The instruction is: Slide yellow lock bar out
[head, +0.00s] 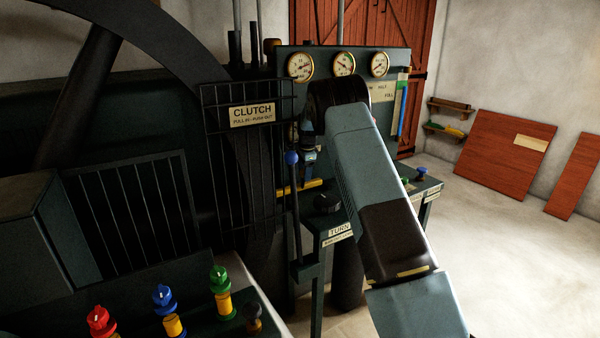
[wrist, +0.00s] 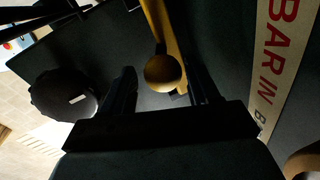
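The yellow lock bar (head: 300,188) lies roughly level in the head view, just right of the clutch cage and below my wrist. In the wrist view the yellow bar (wrist: 163,25) runs down from the top edge and ends in a round yellow knob (wrist: 164,74). My gripper (wrist: 160,80) is open, with one dark finger on each side of the knob. A gap shows between the knob and the left finger; the right finger is closer, and I cannot tell whether it touches. In the head view my gripper (head: 308,165) is small and dark above the bar.
A blue-tipped lever (head: 291,158) stands close left of my gripper. A black round knob (head: 327,203) sits by the TURN plate, also in the wrist view (wrist: 62,95). The CLUTCH cage (head: 248,170) is to the left. A sign reading "BAR IN" (wrist: 272,60) lies right in the wrist view.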

